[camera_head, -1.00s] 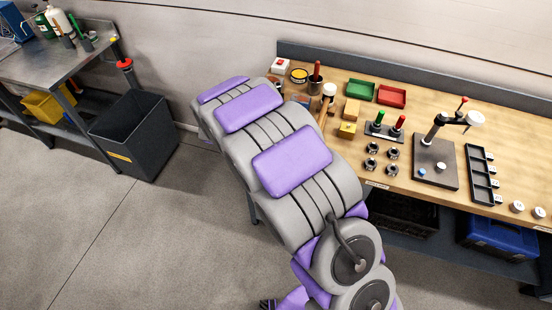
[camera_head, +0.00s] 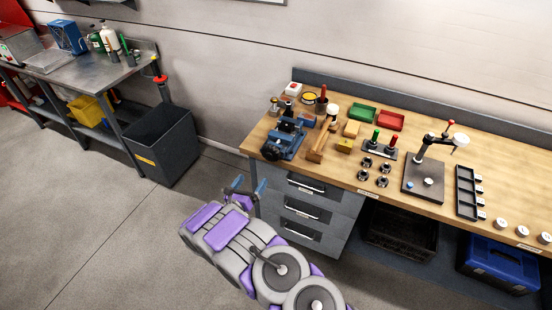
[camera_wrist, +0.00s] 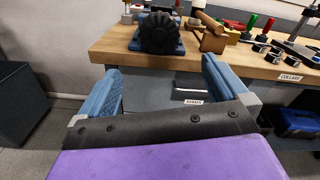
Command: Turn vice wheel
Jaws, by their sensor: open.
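The blue vice (camera_head: 287,139) stands on the left end of the wooden workbench. Its dark round wheel (camera_head: 271,153) faces the bench's front left edge. In the wrist view the black ribbed wheel (camera_wrist: 159,33) shows at the top centre, with part of the blue vice behind it. My gripper (camera_head: 247,189) is off the bench, in front of the drawers and below the wheel. In the wrist view my gripper (camera_wrist: 162,88) has its two blue fingers wide apart, with nothing between them. It is apart from the wheel.
A wooden mallet (camera_head: 318,146) lies right of the vice. The workbench edge (camera_head: 350,184) and drawer cabinet (camera_head: 310,208) stand beyond my gripper. A dark bin (camera_head: 165,155) stands at left, with free floor (camera_head: 95,210) before it.

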